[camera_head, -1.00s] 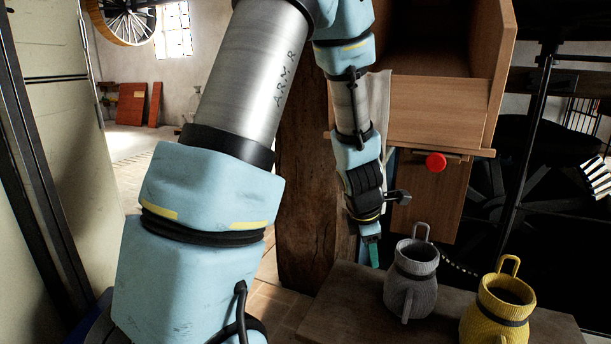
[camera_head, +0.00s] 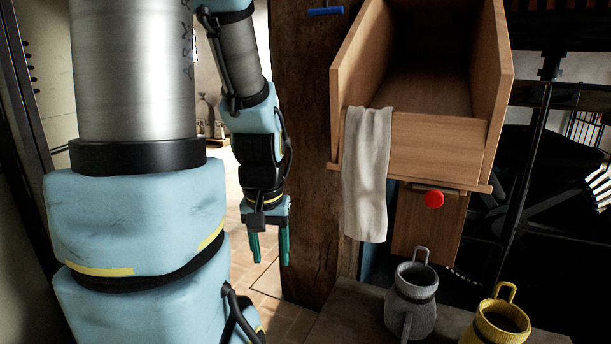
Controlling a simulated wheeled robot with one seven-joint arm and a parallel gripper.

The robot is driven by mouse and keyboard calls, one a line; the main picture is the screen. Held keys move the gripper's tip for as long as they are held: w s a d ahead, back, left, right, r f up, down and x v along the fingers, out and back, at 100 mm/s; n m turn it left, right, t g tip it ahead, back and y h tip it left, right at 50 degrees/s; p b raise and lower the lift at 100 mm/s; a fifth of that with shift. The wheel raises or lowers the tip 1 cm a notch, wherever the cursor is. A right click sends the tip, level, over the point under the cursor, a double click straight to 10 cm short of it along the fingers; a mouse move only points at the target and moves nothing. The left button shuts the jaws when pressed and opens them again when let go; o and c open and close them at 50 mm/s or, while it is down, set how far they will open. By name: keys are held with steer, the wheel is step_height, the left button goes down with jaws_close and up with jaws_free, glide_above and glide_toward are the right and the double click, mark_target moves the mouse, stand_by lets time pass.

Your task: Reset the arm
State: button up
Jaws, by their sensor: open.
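My arm hangs down in the left half of the head view. My gripper (camera_head: 270,244) points down with its two green fingers apart and nothing between them. It is in the air left of the wooden post and apart from everything around it.
A wooden post (camera_head: 309,150) stands just right of my gripper. A grey cloth (camera_head: 367,172) hangs over the front of a wooden bin (camera_head: 430,147). Below are a red knob (camera_head: 433,199), a grey jug (camera_head: 411,300) and a yellow jug (camera_head: 498,322) on a wooden table (camera_head: 350,318).

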step_height(320, 180, up, 25)
steer(key=p, duration=2.2)
steer(key=shift+f+p, duration=0.15)
steer(key=shift+p, duration=0.25)
steer(key=shift+o, duration=0.3)
